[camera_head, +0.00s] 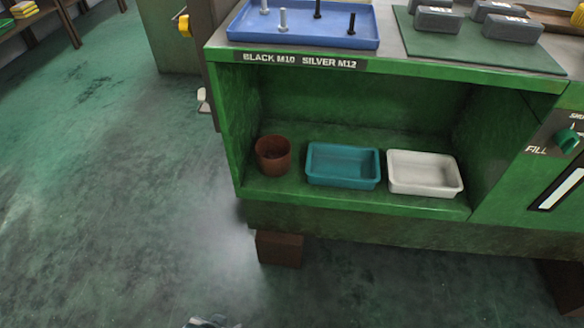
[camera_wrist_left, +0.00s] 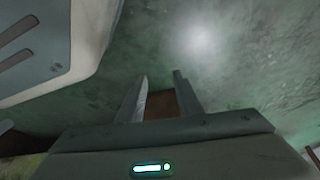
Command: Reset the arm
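My left gripper (camera_wrist_left: 162,77) shows in the left wrist view. Its two grey fingers are apart with nothing held between them. Behind the gap I see the green floor and a dark brown patch, perhaps a block. In the head view only a small grey piece of my own body shows at the bottom edge, and I cannot tell which part it is. My right gripper is in neither view.
A green machine bench (camera_head: 350,226) stands ahead. Its open shelf holds a brown cup (camera_head: 273,155), a teal tray (camera_head: 343,182) and a white tray (camera_head: 424,188). A blue tray (camera_head: 300,38) with bolts sits on top. Floor (camera_head: 110,200) on the left is clear.

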